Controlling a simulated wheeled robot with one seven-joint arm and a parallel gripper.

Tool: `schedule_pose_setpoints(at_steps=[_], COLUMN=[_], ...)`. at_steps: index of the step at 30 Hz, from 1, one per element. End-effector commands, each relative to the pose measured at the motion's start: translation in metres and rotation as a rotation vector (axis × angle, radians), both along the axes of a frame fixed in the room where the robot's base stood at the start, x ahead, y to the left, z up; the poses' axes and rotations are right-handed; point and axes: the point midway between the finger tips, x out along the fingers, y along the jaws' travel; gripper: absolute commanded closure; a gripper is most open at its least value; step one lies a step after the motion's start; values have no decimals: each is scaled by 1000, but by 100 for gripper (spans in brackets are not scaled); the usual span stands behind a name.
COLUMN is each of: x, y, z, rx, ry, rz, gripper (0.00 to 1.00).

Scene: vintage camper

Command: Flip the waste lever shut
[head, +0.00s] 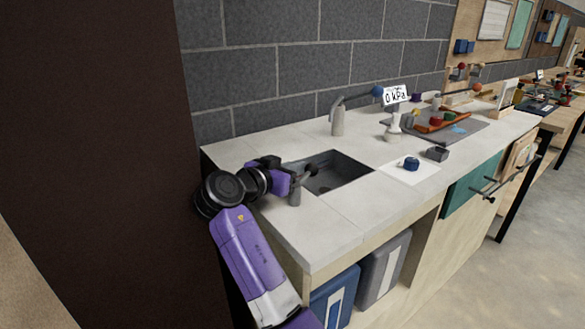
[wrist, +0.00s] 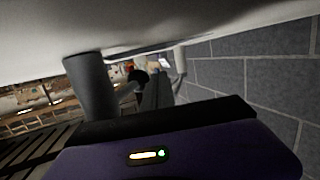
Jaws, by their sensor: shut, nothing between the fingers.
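The waste lever is a short grey post (head: 295,195) with an arm ending in a dark ball knob (head: 312,170), at the near left edge of the sink (head: 345,168). In the wrist view the post (wrist: 90,90) stands left of centre, and the dark knob (wrist: 139,76) shows close to my fingers. My gripper (head: 290,177) is shut and empty, low over the counter right beside the post and lever. In the wrist view its fingers (wrist: 156,88) point toward the knob side. I cannot tell whether they touch the lever.
A grey tap (head: 338,118) stands behind the sink, with a blue-knobbed lever (head: 377,91) and a "0 kPa" sign (head: 396,95) nearby. A blue item (head: 411,164) and a dark block (head: 437,153) lie to the right. The counter front (head: 325,235) is clear. A dark panel (head: 100,150) is at left.

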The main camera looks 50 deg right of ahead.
Motion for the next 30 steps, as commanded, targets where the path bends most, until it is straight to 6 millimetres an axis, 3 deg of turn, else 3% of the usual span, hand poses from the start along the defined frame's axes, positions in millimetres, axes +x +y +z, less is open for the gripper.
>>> schedule_pose_setpoints(at_steps=[16, 30], x=[-3, -4], y=[66, 73], z=[14, 15], rx=[0, 0], ry=[0, -1], rz=[0, -2], gripper=[100, 100])
